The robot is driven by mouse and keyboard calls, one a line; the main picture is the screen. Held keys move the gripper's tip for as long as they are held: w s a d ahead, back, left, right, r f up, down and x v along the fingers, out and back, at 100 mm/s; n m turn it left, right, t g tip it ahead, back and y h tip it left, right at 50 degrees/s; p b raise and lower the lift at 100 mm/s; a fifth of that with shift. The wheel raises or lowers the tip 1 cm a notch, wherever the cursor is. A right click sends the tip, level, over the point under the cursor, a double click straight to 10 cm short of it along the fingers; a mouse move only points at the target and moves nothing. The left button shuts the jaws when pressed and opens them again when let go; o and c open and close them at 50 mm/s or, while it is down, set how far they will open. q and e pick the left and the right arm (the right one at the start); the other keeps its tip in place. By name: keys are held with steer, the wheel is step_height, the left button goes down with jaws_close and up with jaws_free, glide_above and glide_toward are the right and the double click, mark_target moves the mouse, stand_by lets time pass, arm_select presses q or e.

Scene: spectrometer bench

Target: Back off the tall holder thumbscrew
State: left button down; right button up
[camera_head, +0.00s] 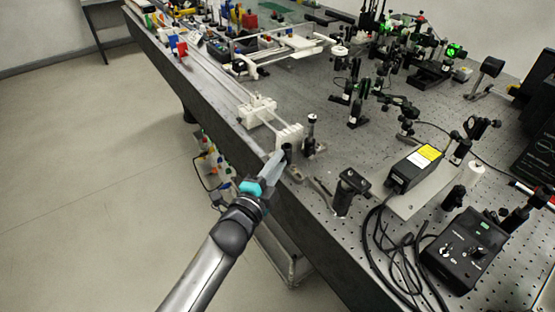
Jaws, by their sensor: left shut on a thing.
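My left gripper (279,161) reaches in from the lower left, over the near edge of the bench. Its fingers are closed at a short dark post holder (288,150) beside a white block. The thumbscrew itself is hidden between the fingers, too small to make out. A taller dark post holder (311,128) with a silver top stands upright just to the right, apart from the fingers. I cannot tell from this view which holder the pinched screw belongs to. My right gripper is not in view.
The perforated bench (290,90) carries a white rail block (258,112) left of the gripper. A black mount (350,182) stands to the right, with a laser box (413,168), loose black cables (400,240) and a control box (466,250) beyond. Open floor lies left.

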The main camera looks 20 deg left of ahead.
arm_select(q)
steer(key=shift+n, duration=0.8)
steer(key=shift+p, duration=0.3)
steer(key=c, duration=0.8)
jaws_free()
steer(key=s+a, duration=0.2)
steer(key=s, duration=1.3)
steer(key=shift+p, duration=0.4)
